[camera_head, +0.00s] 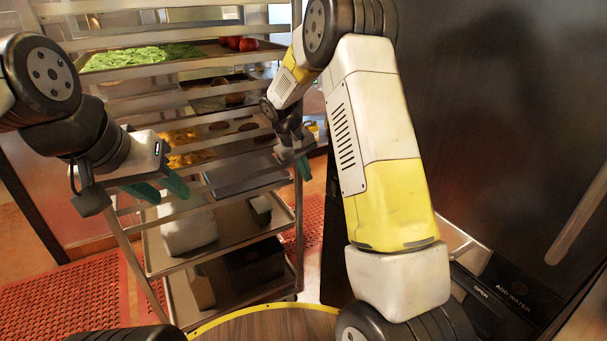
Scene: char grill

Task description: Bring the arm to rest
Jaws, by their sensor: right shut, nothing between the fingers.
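My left gripper (166,194) is in front of the left side of a metal tray rack. Its two green fingers are apart with nothing visible between them. My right gripper (305,174) is at the right edge of the rack, its green fingers together and empty. My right arm (380,160) is bent, rising through the middle of the view and reaching down toward the rack. My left arm (85,135) comes in from the left edge. I cannot tell whether either gripper touches the rack.
The tray rack (215,252) holds a tray of green leaves (140,57), red tomatoes (242,43) and other food. Lower shelves carry a white container (187,226) and a dark box (254,265). A large dark panel (500,110) stands close at right. Red mats (80,295) cover the floor.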

